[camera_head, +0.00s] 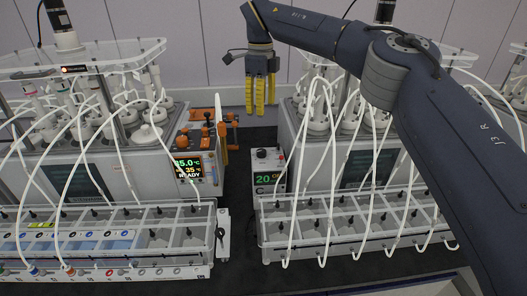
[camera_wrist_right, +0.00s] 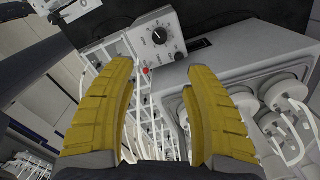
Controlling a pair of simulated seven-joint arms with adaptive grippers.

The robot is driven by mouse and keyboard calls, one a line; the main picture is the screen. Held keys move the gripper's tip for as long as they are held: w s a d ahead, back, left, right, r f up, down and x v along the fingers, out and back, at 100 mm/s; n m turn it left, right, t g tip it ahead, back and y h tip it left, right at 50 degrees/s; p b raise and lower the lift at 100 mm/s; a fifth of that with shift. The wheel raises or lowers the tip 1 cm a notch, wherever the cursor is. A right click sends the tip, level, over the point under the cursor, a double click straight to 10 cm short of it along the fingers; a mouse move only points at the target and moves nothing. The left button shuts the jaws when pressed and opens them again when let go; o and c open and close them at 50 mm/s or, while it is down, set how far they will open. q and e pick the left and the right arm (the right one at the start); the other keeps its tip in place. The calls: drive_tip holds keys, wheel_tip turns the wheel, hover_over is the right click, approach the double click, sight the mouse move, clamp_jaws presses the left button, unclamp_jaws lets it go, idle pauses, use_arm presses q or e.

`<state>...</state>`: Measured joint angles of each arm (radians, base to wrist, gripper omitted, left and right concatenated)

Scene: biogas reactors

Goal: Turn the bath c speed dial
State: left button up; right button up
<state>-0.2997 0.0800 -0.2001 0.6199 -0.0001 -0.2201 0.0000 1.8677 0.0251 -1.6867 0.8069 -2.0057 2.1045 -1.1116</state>
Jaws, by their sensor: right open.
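The bath C control box (camera_head: 268,178) stands between the two reactor baths in the head view. It has a green-lit display reading about 20 and a letter C below. A dark round knob (camera_head: 262,154) sits at its top. In the wrist view, a dial with a white pointer and printed scale (camera_wrist_right: 159,36) shows on the grey box, with a smaller black knob (camera_wrist_right: 178,56) beside it. Dial labels are too small to read. My right gripper (camera_head: 260,112) has yellow fingers pointing down, apart and empty, above and behind the box. It also shows in the wrist view (camera_wrist_right: 161,68). My left gripper is out of view.
White tubes arch over the clear bottle racks (camera_head: 345,225) in front. A dark strip of bench (camera_head: 238,215) is free between the baths.

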sight(261, 151)
wheel_tip(261, 151, down, 16)
drive_tip(key=shift+f, duration=0.2)
idle(0.4)
drive_tip(key=shift+c, duration=0.4)
clamp_jaws()
